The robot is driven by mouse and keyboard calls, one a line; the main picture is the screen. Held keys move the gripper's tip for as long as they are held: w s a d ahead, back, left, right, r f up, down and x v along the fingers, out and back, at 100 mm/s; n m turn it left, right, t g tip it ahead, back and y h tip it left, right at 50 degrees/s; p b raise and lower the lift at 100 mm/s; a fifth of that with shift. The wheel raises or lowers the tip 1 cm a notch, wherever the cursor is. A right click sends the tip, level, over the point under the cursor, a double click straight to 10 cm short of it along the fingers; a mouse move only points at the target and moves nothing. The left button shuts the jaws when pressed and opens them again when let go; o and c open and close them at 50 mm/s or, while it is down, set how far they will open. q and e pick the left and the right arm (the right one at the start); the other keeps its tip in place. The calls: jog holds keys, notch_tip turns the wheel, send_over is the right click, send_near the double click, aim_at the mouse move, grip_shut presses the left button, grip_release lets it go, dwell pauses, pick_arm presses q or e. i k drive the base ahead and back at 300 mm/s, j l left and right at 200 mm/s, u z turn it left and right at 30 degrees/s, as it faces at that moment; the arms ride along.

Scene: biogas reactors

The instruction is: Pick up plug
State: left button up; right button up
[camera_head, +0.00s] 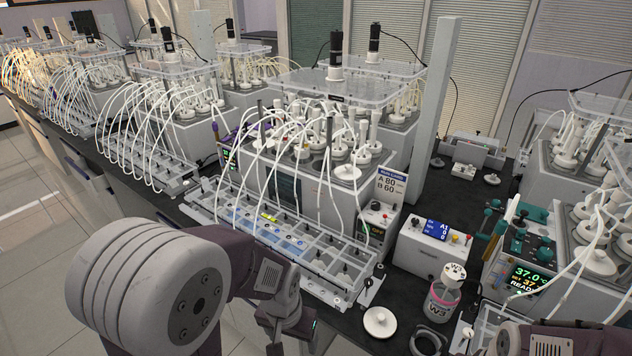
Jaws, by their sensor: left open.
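A white round plug-like piece with a small knob (380,321) lies on the black bench at the lower middle, right of the front tube tray. I cannot tell for sure that it is the plug of the task. My left gripper (284,340) hangs at the bottom, left of that piece and apart from it, in front of the tray's near edge. It is open, its fingertips are small and partly cut off, and I see nothing held. My right arm (565,338) enters at the bottom right; its gripper is out of view.
The long tube tray (300,262) stands before a reactor with many white tubes. Right of it are a control box (432,248), a jar marked W3 (441,300), a dark ring (427,342) and another reactor (590,150). A grey post (433,110) rises behind.

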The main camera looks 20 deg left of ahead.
aim_at(381, 322)
jog(key=i+j+z, duration=0.1)
jog(key=j+z, duration=1)
jog(key=j, duration=0.2)
jog(key=i, duration=0.05)
